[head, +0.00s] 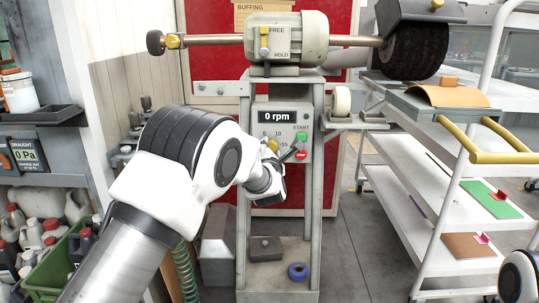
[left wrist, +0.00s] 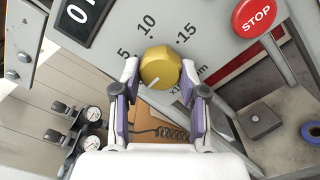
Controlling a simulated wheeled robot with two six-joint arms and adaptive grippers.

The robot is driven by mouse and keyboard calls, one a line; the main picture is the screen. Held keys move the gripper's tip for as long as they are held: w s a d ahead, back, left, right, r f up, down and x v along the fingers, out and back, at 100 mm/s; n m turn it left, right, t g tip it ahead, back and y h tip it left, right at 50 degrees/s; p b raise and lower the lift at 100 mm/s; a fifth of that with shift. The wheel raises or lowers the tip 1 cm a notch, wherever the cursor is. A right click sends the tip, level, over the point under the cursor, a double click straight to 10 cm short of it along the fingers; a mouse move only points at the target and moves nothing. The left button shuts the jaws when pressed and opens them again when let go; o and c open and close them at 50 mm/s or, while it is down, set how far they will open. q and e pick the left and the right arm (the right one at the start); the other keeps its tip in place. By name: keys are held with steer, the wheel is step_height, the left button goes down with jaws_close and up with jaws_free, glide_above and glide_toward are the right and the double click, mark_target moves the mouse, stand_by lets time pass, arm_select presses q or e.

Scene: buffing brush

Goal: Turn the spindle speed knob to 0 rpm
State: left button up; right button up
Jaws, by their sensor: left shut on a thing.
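The yellow spindle speed knob (head: 272,145) sits on the grey control panel (head: 303,112) of the buffing machine. The display (head: 278,116) above it reads 0 rpm. In the left wrist view the knob (left wrist: 160,66) is between the two fingers of my left gripper (left wrist: 158,76), which is shut on it. A white mark on the knob's face points to the lower left, below the 5 on the dial. In the head view my left gripper (head: 275,163) reaches the panel from the left, and its fingertips are partly hidden. My right gripper is out of view.
A green START button (head: 302,136) and a red STOP button (head: 302,155) are right of the knob. The motor (head: 287,42) with its dark brush (head: 415,52) is above. A white shelf trolley (head: 430,190) stands right, and shelves of bottles stand left.

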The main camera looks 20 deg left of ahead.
arm_select(q)
steer(key=shift+r, duration=0.15)
steer(key=o, duration=1.1)
steer(key=shift+w, duration=0.1)
steer(key=shift+o, duration=0.2)
steer(key=v, duration=0.7)
steer(key=shift+s, duration=0.3)
steer(key=shift+d, duration=0.1)
